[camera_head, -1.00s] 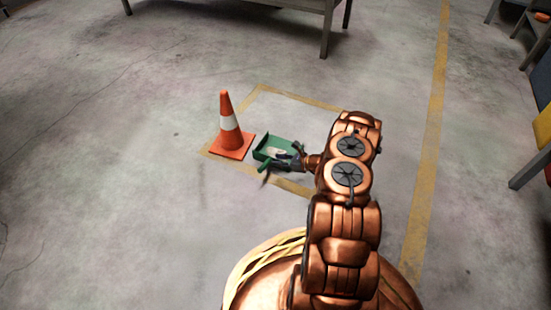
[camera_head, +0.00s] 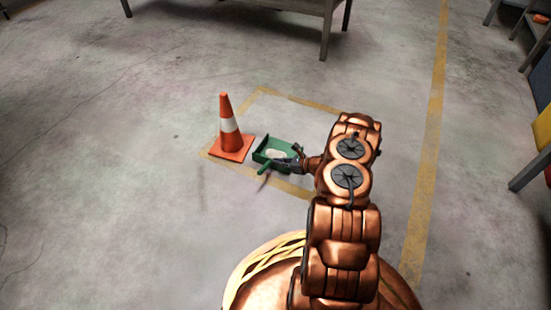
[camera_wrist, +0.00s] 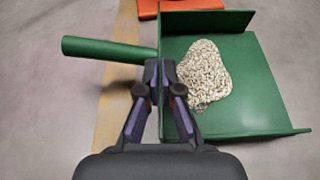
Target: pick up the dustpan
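The green dustpan (camera_head: 262,155) lies on the floor beside the traffic cone, its handle pointing toward the lower left in the head view. In the wrist view the dustpan (camera_wrist: 250,75) holds a heap of pale grains (camera_wrist: 203,75), and its round handle (camera_wrist: 105,49) sticks out to the left. My gripper (camera_head: 280,162) is at the handle-side wall. The pan appears to rest on the floor.
An orange and white traffic cone (camera_head: 230,128) stands just left of the dustpan; its orange base (camera_wrist: 180,4) shows at the wrist view's top. Yellow lines (camera_head: 312,102) mark the floor. A grey table (camera_head: 290,5) stands behind. The floor at left is clear.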

